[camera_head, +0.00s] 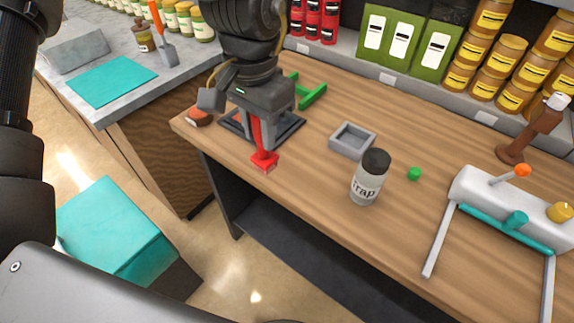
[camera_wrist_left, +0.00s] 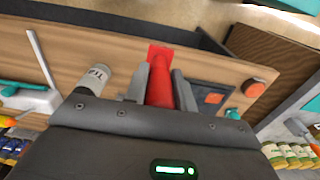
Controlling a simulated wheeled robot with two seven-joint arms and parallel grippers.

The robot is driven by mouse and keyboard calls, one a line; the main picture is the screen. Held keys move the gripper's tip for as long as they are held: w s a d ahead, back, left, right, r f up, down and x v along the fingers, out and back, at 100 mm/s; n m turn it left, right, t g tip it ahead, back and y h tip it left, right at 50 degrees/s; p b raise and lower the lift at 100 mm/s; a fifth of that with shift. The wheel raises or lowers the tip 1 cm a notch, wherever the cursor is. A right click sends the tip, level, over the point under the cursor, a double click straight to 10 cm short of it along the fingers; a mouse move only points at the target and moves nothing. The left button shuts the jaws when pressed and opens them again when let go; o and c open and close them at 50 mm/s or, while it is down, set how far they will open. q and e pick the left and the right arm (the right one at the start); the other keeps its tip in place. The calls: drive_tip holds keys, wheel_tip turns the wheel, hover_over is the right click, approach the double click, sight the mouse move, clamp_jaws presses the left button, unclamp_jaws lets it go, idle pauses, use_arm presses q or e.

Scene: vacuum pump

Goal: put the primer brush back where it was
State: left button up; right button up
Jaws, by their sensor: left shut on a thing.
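My left gripper (camera_head: 262,112) is shut on a red tool with a flared end, the primer brush (camera_head: 265,158), and holds it pointing down near the front edge of the wooden workbench (camera_head: 310,205). In the left wrist view the brush (camera_wrist_left: 160,80) sits between the two grey fingers. I cannot tell whether its end touches the bench. A dark square frame (camera_head: 292,128) lies just behind the brush, partly hidden by the gripper. My right gripper is not in view.
A reddish-brown round item (camera_head: 200,118) lies at the bench's left corner. A green bracket (camera_head: 312,94), grey square tray (camera_head: 352,140), Trap bottle (camera_head: 368,180) and green knob (camera_head: 414,174) stand to the right. A white device (camera_head: 500,205) is farther right. Shelves of jars line the back.

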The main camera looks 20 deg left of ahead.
use_arm(q)
drive_tip(key=shift+r, duration=0.15)
drive_tip(key=w+p, duration=0.1)
drive_tip(key=p, duration=0.3)
drive_tip(key=shift+r+p, duration=0.35)
drive_tip(key=w+f+p, duration=0.1)
drive_tip(key=p, duration=0.4)
drive_tip(key=shift+w+f, duration=0.1)
drive_tip(key=shift+w, duration=0.2)
drive_tip(key=w+f+p, duration=0.4)
drive_tip(key=w+f, duration=0.7)
drive_tip(key=f, duration=0.1)
drive_tip(key=shift+d+f+p, duration=0.25)
drive_tip(key=shift+f+p, duration=0.05)
drive_tip(key=shift+p, duration=0.05)
drive_tip(key=shift+w, duration=0.1)
